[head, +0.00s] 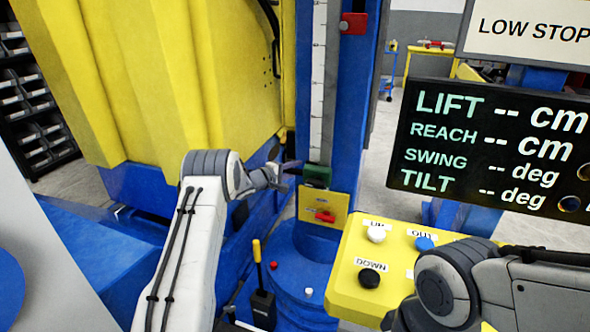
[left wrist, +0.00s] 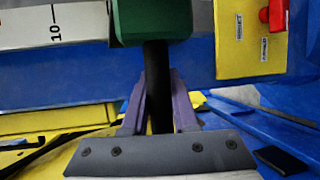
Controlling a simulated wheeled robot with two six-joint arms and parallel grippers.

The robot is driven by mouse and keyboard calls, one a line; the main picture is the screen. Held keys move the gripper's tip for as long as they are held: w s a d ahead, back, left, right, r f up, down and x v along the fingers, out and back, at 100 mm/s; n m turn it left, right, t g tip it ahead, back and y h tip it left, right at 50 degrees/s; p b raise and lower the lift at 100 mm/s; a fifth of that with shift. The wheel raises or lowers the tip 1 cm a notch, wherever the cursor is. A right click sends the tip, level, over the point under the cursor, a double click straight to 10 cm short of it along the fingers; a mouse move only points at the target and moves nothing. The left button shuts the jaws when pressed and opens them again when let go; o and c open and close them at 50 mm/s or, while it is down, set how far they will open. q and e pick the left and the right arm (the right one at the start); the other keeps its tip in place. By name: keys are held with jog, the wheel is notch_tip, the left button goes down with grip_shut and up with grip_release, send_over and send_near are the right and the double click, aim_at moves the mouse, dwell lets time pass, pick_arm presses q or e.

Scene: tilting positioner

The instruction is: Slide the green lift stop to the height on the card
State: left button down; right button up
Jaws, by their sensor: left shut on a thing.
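The green lift stop (head: 317,175) sits low on the blue column, at the lower end of the white scale strip (head: 319,90). My left gripper (head: 279,178) is beside it on its left. In the left wrist view, the purple fingers (left wrist: 159,105) are shut on the black handle (left wrist: 157,75) of the green stop (left wrist: 150,20). A scale mark "10" shows left of the stop in that view. The white card (head: 530,28) at the upper right reads "LOW STOP"; its remainder is cut off. My right arm enters at the lower right, but its fingertips are not visible.
A red block (head: 353,22) is higher on the column. A yellow plate with a red switch (head: 324,216) is just below the stop. The display (head: 490,148) shows dashes for lift, reach, swing and tilt. A yellow button box (head: 345,275) stands at the lower right.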

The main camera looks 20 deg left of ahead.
pick_arm(q)
notch_tip(320, 180, up, 16)
jog(key=p, duration=1.3)
jog(key=shift+a, duration=0.1)
jog(key=c, duration=0.7)
grip_release()
jog(key=shift+f, duration=0.2)
jog(key=shift+s, duration=0.1)
jog(key=b+v, duration=0.2)
jog(key=v, duration=0.8)
jog(key=shift+s+a, duration=0.1)
